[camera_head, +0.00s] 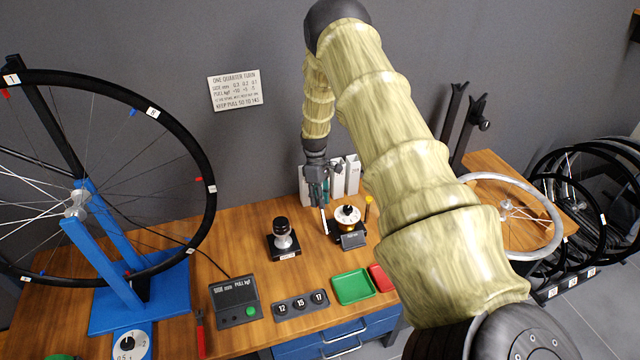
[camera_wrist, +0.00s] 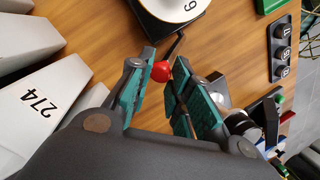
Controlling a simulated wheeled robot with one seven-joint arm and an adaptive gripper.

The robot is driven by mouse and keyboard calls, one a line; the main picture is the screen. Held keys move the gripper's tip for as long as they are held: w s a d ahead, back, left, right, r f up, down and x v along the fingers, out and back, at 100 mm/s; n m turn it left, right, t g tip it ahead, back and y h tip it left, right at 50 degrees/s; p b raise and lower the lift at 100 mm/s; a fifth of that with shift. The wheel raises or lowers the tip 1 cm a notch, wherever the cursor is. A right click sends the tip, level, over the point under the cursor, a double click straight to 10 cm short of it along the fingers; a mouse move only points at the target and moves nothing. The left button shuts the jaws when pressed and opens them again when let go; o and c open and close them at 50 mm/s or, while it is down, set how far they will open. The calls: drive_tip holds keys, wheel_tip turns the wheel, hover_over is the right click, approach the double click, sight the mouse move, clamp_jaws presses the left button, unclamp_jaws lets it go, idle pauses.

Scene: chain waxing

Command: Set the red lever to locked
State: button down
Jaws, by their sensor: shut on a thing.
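The red lever shows in the wrist view as a red ball knob (camera_wrist: 161,71) on a thin dark rod, which runs up to a round white dial (camera_wrist: 178,8) on a dark base. My gripper (camera_wrist: 160,75) has its teal-padded fingers on either side of the knob and is shut on it. In the head view my gripper (camera_head: 318,187) points down over the back of the bench, just left of the dial device (camera_head: 347,215). The knob cannot be made out there. I cannot tell whether the lever stands at locked.
White numbered boxes (camera_head: 352,172) stand close behind my gripper. A black-and-silver knob unit (camera_head: 283,237) is to the left. A green tray (camera_head: 353,287), red tray (camera_head: 382,278) and numbered socket block (camera_head: 300,305) lie in front. A wheel in a blue stand (camera_head: 105,290) fills the left.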

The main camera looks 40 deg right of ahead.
drive_tip(key=shift+w+d+f+b, duration=0.35)
drive_tip(key=shift+w+f+b, duration=0.15)
drive_tip(key=shift+w, duration=0.25)
drive_tip(key=c, duration=1.3)
unclamp_jaws()
drive_tip(key=shift+f, duration=0.1)
drive_tip(key=v, duration=1.2)
drive_tip(key=shift+s, duration=0.1)
